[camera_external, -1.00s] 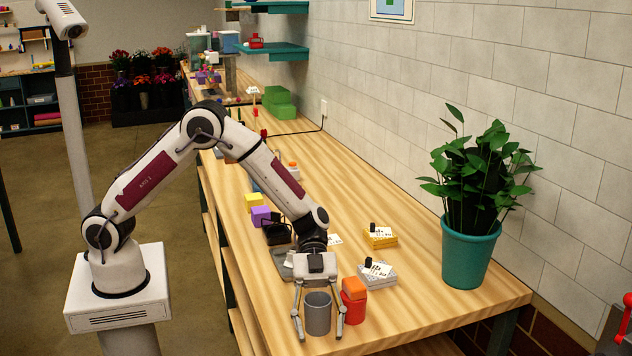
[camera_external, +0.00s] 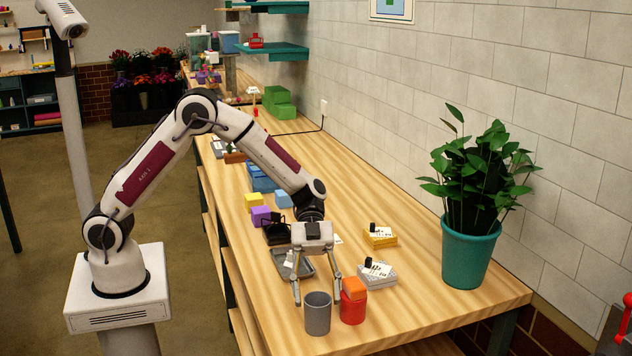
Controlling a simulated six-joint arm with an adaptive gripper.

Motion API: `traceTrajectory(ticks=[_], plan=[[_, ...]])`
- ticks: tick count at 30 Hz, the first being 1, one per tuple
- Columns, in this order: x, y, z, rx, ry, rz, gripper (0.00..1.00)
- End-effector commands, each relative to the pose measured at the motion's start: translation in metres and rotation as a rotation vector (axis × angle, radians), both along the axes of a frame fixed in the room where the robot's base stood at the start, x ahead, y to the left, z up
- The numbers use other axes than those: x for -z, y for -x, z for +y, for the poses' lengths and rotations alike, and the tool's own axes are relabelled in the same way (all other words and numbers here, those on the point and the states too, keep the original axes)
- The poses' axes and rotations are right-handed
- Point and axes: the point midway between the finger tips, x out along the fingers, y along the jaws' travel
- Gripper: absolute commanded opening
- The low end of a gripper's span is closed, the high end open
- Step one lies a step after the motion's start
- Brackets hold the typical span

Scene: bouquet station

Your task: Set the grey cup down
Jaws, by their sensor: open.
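The grey cup (camera_external: 318,315) stands upright on the wooden bench near its front end. My gripper (camera_external: 317,303) is open and empty, with its fingers spread just behind and above the cup. The fingertips look apart from the cup.
A grey tray (camera_external: 302,270) lies behind my gripper. A grey box with a card (camera_external: 377,275) and a yellow box (camera_external: 380,237) are to the right. A potted plant (camera_external: 468,250) stands by the wall. The bench's front right is clear.

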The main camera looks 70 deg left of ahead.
Motion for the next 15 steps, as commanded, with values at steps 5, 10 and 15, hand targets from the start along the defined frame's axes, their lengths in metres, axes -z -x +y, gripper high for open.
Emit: traceTrajectory(ticks=[5, 10, 15], plan=[[-0.012, -0.006, 0.02, -0.001, 0.0, -0.002, 0.49], [-0.018, -0.008, 0.03, -0.001, 0.0, 0.0, 0.49], [-0.02, -0.008, 0.034, 0.001, 0.0, -0.001, 0.49]])
